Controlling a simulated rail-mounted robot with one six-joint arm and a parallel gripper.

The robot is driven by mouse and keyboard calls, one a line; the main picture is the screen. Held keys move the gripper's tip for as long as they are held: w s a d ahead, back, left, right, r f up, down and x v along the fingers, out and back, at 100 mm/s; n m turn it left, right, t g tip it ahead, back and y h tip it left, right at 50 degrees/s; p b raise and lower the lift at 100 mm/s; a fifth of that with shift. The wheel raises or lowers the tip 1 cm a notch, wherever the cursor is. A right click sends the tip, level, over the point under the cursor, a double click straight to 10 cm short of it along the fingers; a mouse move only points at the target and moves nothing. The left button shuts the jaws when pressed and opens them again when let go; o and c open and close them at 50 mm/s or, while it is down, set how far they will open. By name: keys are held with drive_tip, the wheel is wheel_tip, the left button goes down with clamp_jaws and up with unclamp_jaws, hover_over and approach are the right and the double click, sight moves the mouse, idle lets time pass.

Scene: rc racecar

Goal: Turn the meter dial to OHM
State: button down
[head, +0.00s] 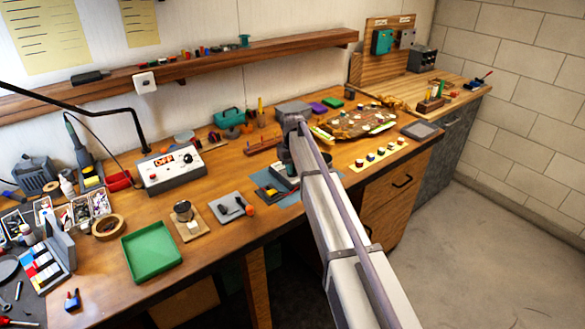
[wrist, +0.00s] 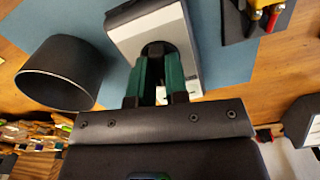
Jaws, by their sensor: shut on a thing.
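The dial's pointer and any OHM marking cannot be made out. In the head view, my arm hides part of the meter (head: 283,176) and most of my gripper.
A dark open cylinder (wrist: 62,72) stands close left of the meter in the wrist view. A dark tray with red and yellow-handled tools (wrist: 238,22) is at upper right. In the head view, a box with an OFF display (head: 170,168) and a green tray (head: 152,252) stand left.

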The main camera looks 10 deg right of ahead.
drive_tip(key=m, duration=0.5)
drive_tip(key=shift+m, duration=0.3)
idle(0.4)
drive_tip(key=c, duration=1.1)
unclamp_jaws()
wheel_tip(320, 180, up, 11)
drive_tip(key=p, duration=1)
drive_tip(key=shift+f+p, duration=0.1)
drive_tip(key=shift+p, duration=0.3)
